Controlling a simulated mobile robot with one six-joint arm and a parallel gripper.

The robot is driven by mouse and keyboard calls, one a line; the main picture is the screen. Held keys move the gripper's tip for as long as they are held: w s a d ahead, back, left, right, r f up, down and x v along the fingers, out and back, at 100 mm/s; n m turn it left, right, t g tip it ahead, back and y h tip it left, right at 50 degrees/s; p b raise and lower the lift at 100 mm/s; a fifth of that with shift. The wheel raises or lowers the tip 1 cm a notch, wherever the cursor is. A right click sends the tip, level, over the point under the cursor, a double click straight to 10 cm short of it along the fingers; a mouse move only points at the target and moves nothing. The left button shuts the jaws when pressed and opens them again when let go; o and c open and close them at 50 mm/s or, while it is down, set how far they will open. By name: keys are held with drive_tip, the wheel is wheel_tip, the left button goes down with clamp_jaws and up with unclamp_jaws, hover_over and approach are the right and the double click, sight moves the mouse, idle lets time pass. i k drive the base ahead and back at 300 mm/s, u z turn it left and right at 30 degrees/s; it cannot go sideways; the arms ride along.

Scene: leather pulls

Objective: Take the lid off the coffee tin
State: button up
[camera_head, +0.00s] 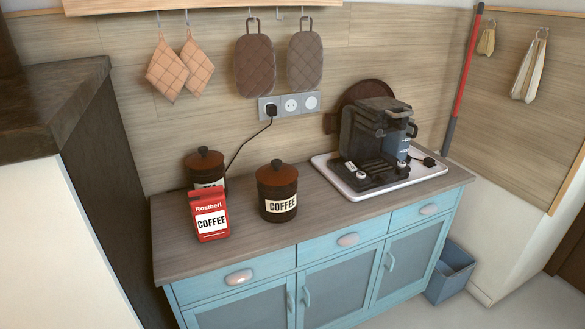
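A dark brown cylindrical coffee tin (278,208) with a white COFFEE label stands upright on the counter, left of its middle. Its reddish-brown lid (283,176) with a dark round knob sits on top. A second dark tin (195,182) with a similar lid (204,160) stands further left, partly hidden behind a red coffee bag (211,218); its label is mostly covered. My gripper is not in view.
A coffee machine (372,135) stands on a white tray (335,179) at the counter's right. A black cord hangs from the wall socket (289,106) behind the tins. Pot holders hang above.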

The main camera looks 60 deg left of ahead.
sight(276, 173)
drive_tip(key=i, duration=0.2)
drive_tip(key=u, duration=0.35)
drive_tip(key=k, duration=0.25)
drive_tip(key=u, duration=3.35)
drive_tip(key=k, duration=0.3)
drive_tip(key=u, duration=0.25)
